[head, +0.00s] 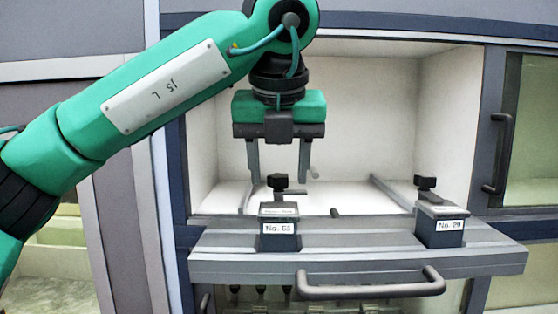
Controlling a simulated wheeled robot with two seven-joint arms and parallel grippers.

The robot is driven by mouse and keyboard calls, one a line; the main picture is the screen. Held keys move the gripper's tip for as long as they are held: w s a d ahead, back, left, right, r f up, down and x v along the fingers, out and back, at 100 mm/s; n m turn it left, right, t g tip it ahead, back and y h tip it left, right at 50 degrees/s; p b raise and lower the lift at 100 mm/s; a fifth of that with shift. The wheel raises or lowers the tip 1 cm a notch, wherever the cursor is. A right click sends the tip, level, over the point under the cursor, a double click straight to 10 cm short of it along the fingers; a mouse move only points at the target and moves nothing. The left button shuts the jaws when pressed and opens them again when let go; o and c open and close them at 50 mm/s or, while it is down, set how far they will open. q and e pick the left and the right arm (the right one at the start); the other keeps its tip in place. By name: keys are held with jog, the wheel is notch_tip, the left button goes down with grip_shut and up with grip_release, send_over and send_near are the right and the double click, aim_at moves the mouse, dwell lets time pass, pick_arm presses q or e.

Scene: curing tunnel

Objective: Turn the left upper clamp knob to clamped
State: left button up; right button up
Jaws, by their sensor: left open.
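Two dark clamp blocks stand on the grey ledge (360,262) in the head view. The left block (279,241), labelled "No. 65", has a black clamp knob (277,182) on a short post on top. The right block (440,236), labelled "No. 29", has a similar black knob (425,183). My left gripper (278,178) points down, open and empty, above the left block. Its fingertips lie to either side of the left knob in the picture; I cannot tell whether they are level with it in depth. My right gripper is not in view.
Behind the ledge is an open, pale chamber (370,110) with thin rails (392,194) on its floor. A dark bar handle (371,284) juts out below the ledge. A door with a vertical handle (503,150) stands at the right.

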pick_arm(q)
jog(key=shift+s, duration=0.1)
jog(key=c, duration=1)
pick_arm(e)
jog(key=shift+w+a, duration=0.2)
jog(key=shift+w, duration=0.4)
